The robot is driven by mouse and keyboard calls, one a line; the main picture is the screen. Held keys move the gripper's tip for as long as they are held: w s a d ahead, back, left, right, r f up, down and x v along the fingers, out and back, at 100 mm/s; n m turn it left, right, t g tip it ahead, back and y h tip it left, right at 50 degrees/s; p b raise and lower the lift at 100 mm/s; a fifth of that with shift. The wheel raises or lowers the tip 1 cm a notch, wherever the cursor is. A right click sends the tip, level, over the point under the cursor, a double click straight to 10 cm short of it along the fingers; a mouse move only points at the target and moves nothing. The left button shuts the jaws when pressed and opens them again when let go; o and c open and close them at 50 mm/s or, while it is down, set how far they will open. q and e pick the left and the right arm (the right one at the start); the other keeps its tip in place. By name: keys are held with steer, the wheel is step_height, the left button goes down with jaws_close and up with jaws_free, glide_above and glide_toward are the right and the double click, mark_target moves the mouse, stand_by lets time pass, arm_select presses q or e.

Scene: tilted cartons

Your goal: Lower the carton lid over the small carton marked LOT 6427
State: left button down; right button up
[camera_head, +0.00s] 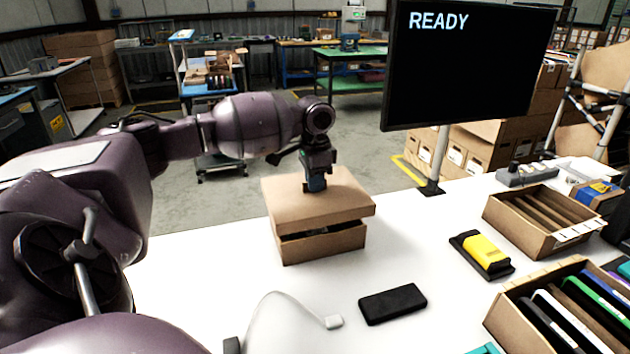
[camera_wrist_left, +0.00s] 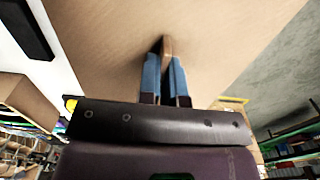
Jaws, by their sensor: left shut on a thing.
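The carton lid (camera_head: 342,192) is a flat brown cardboard cover with a short rim. My left gripper (camera_head: 316,184) reaches down to its top from above. In the left wrist view, the blue-padded fingers (camera_wrist_left: 166,75) are shut on a small upright tab in the middle of the lid (camera_wrist_left: 110,40). The small carton (camera_head: 325,246) stands on the white table directly below the lid. A dark gap shows between lid and carton at the front, wider toward the right. The LOT 6427 mark cannot be read here. My right gripper is not in view.
The white table (camera_head: 210,290) has free room left of the carton. A black flat object (camera_head: 393,303) and a yellow-and-black device (camera_head: 486,252) lie to the right. Open boxes (camera_head: 530,241) stand further right. A READY monitor (camera_head: 465,75) stands behind.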

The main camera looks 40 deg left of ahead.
mark_target(315, 196)
arm_select(q)
steer(key=shift+f+b, duration=0.75)
steer(key=shift+f, duration=0.4)
steer(key=shift+f+b, duration=0.4)
steer(key=shift+f, duration=0.55)
steer(key=shift+f+p, duration=0.35)
steer(key=shift+f, duration=0.55)
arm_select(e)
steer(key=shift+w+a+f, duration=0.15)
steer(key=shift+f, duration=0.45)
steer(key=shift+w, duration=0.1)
arm_select(q)
steer(key=shift+f, duration=0.15)
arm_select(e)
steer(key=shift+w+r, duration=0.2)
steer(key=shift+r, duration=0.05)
